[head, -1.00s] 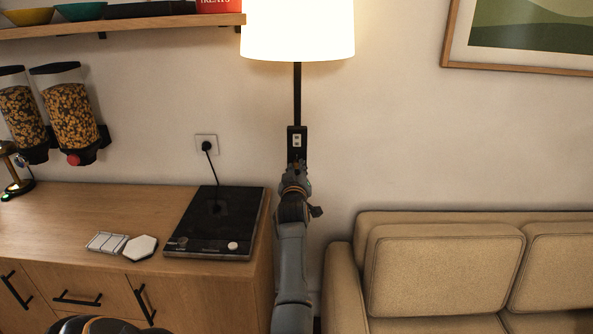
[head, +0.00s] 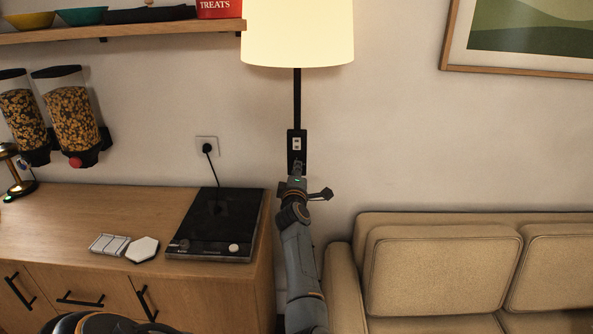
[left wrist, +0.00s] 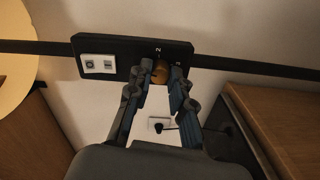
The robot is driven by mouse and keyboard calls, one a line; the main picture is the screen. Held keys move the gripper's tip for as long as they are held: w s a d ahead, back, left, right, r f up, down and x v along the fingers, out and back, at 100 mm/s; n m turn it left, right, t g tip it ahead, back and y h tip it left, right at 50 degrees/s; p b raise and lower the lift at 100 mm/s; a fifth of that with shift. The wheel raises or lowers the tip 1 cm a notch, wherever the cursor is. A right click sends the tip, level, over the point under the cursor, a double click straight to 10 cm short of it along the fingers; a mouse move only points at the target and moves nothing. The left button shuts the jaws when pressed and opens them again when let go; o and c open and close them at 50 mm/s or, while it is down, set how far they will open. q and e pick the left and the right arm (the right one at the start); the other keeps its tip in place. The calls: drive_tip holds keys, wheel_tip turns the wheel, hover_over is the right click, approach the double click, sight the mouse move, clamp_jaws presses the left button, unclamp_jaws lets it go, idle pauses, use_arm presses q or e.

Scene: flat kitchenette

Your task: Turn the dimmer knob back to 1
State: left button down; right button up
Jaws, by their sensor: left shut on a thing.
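The dimmer knob is a small round brass knob (left wrist: 160,72) on the black control box of the lamp, seen in the left wrist view. The box (left wrist: 121,57) also shows on the lamp pole in the head view (head: 297,143). A white "2" is printed beside the knob, with another mark partly covered by a finger. The knob's pointer cannot be made out. My left gripper (left wrist: 161,71) is shut on the knob, one finger on each side. The lamp shade (head: 298,32) glows pale yellow. My right gripper is not in view.
A wooden cabinet (head: 90,215) with a black hob (head: 215,225) stands left of the pole. A beige sofa (head: 445,265) stands at right.

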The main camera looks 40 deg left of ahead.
use_arm(q)
drive_tip(key=shift+f+n, duration=0.1)
drive_tip(key=shift+n, duration=1)
drive_tip(key=c, duration=1.2)
unclamp_jaws()
